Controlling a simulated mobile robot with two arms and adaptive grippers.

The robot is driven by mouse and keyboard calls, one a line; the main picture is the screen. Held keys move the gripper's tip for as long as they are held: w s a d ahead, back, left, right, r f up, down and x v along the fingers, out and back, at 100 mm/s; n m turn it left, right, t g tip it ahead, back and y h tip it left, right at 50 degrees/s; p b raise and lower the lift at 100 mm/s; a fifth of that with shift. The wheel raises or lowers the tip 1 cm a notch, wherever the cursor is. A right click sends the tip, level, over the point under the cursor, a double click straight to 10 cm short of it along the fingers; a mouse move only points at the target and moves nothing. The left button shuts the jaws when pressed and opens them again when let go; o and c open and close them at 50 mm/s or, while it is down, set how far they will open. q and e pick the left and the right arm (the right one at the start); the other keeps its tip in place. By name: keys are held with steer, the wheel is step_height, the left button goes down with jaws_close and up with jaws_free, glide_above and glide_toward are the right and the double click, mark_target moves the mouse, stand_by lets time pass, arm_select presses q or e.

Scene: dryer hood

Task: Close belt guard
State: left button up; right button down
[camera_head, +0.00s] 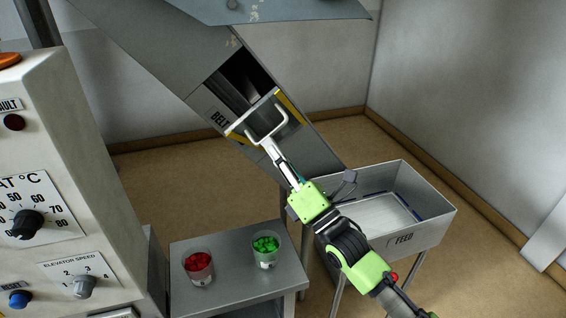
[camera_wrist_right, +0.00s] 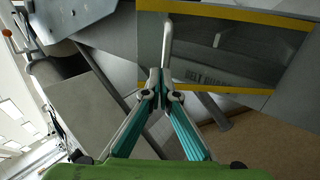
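The belt guard (camera_head: 290,108) is a grey plate with yellow edge stripes and a pale U-shaped handle (camera_head: 283,115), on the sloped elevator casing. A dark opening (camera_head: 240,78) shows in the casing just above the guard, so it stands at least partly open. My right gripper (camera_head: 267,143) reaches the handle from below. In the right wrist view its fingertips (camera_wrist_right: 160,92) are close together around the lower end of the handle bar (camera_wrist_right: 168,40). The guard's yellow stripe (camera_wrist_right: 240,16) shows there too. My left gripper is in neither view.
A control cabinet (camera_head: 70,150) with knobs stands at the left. A small metal table (camera_head: 230,287) carries a cup of red pieces (camera_head: 199,267) and a cup of green pieces (camera_head: 265,250). The feed bin (camera_head: 425,229) stands at the right, behind my forearm.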

mark_target(250, 121)
steer(key=x, duration=0.3)
steer(key=b+x, duration=0.1)
steer(key=x, duration=0.2)
steer(key=s+r+x, duration=0.1)
steer(key=x, duration=0.2)
steer(key=shift+w+a+r+b, duration=0.2)
steer(key=shift+w+a+b, duration=0.1)
steer(key=shift+a, duration=0.15)
steer(key=w+a+r+m+h+p, duration=0.1)
steer(key=w+a+r+m+h, duration=0.1)
steer(key=w+a+h, duration=0.1)
steer(key=shift+w+a+m+t+h+p, duration=0.35)
steer(key=shift+w+h, duration=0.35)
steer(key=shift+w, duration=0.65)
steer(key=shift+d, duration=0.1)
